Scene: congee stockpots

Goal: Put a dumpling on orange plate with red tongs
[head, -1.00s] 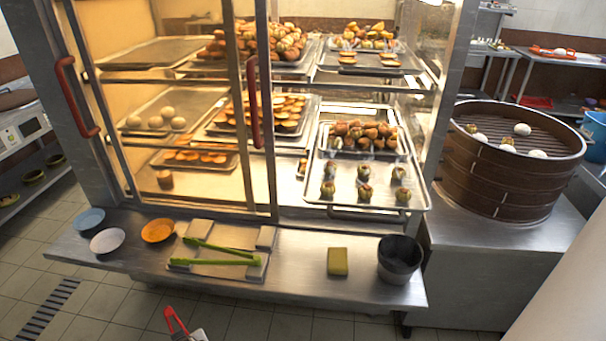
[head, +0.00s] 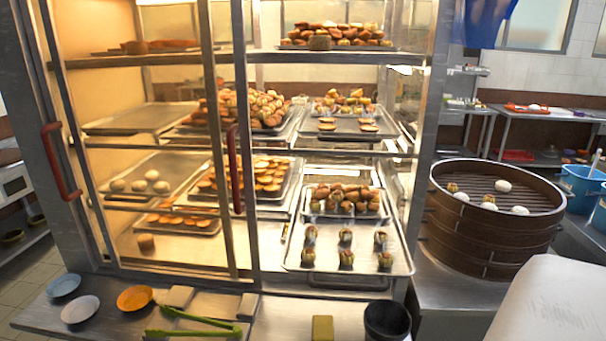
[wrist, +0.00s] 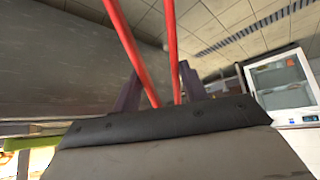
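My gripper (wrist: 160,88) shows only in the wrist view, its dark fingers on either side of red tongs (wrist: 135,50). The orange plate (head: 135,298) lies empty on the steel counter at lower left in the head view. A round brown steamer (head: 485,240) at right holds white buns (head: 503,186) and smaller brownish dumpling-like pieces (head: 489,201). Similar pieces (head: 346,257) stand on a tray in the cabinet. I cannot tell which are the dumplings.
A blue plate (head: 63,285) and white plate (head: 80,309) lie left of the orange plate. Green tongs (head: 195,332) lie right of it. A yellow-green block (head: 322,328) and dark pot (head: 387,320) stand on the counter's right. The glass cabinet has red handles (head: 60,160).

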